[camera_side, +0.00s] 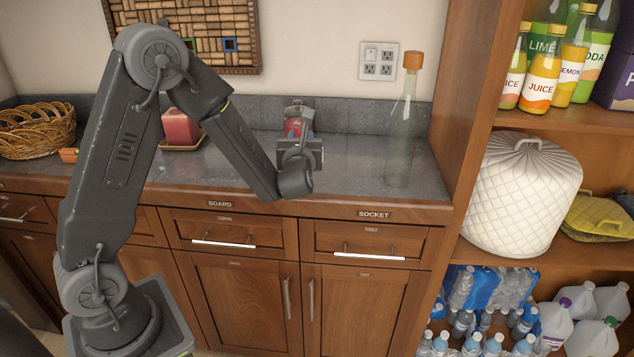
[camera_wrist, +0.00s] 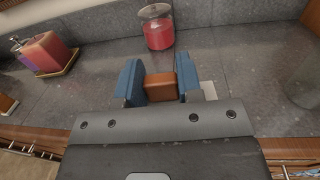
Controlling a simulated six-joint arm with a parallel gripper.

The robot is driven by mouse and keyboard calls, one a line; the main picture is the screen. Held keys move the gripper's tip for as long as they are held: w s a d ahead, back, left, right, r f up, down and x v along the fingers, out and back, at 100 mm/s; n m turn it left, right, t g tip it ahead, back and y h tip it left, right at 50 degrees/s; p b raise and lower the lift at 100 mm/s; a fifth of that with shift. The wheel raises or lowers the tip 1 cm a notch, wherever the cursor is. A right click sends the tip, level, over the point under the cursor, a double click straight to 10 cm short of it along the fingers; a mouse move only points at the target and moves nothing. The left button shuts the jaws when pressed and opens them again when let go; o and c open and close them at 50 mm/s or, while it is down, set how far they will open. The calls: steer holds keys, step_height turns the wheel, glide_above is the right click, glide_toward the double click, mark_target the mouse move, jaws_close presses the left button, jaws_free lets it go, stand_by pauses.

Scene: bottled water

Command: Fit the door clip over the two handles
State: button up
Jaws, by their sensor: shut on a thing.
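My gripper (camera_side: 299,150) is over the counter above the drawers in the side view, away from the doors. In the wrist view its two blue fingers (camera_wrist: 159,82) are closed on an orange-brown block (camera_wrist: 161,87). Only part of the block shows; I cannot tell whether it is the door clip. A small pale grey patch (camera_wrist: 208,90) shows beside the right finger. In the side view the two upright metal door handles, left (camera_side: 287,298) and right (camera_side: 311,300), stand side by side on the closed lower cabinet doors. Nothing is over them.
A red jar (camera_wrist: 157,28) stands beyond the fingers. A red dispenser on a tray (camera_wrist: 45,55) is at left. A tall corked glass bottle (camera_side: 402,130) stands right of my gripper. Drawer pulls (camera_side: 369,256) stick out above the doors. Shelves with bottles (camera_side: 520,150) are at right.

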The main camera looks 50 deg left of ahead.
steer(key=s+a+r+n+g+y, duration=0.2)
steer(key=a+n+g, duration=0.15)
steer(key=a, duration=0.65)
steer(key=shift+g, duration=0.55)
steer(key=w+d+f, duration=0.4)
steer(key=w+d, duration=0.1)
steer(key=w+d+f, duration=0.2)
steer(key=w+f, duration=0.1)
steer(key=shift+w+d, duration=0.2)
steer(key=shift+d, duration=0.2)
steer(key=shift+f, duration=2.05)
steer(key=shift+f, duration=0.2)
steer(key=o, duration=0.9)
